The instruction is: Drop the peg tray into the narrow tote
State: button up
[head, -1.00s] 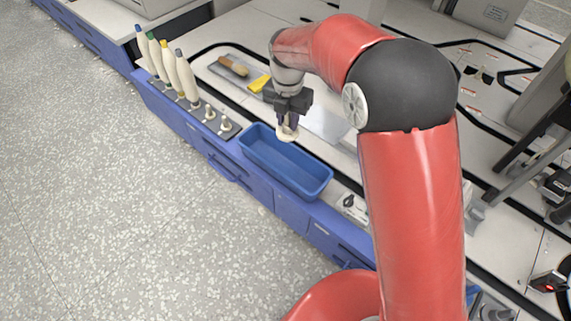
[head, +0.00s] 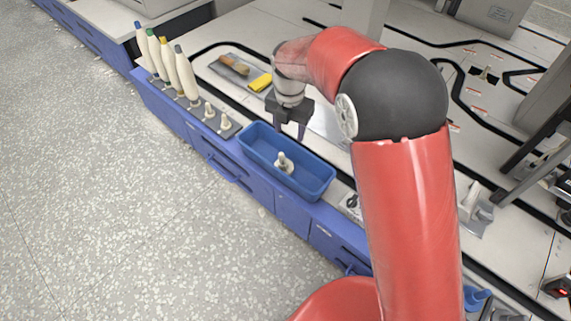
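The narrow tote (head: 313,193) is a blue open box standing lengthwise along the bench edge, in the middle of the head view. A small white piece with an upright peg on a wider base, which I take to be the peg tray (head: 284,163), sits inside the tote near its middle. My gripper (head: 288,134) is above the tote's far side, pointing down. Its two dark fingers are spread apart with nothing between them. The gripper and the white piece are apart.
A dark strip (head: 213,117) left of the tote holds several white pegs and tall bobbins (head: 187,73). A grey tray (head: 234,67) with a brush and a yellow block (head: 261,82) lies behind. A white piece (head: 471,203) stands on the right, beyond my arm.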

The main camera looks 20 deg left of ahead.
notch_tip(320, 180, up, 8)
jog(key=shift+p, duration=0.45)
dwell(0.4)
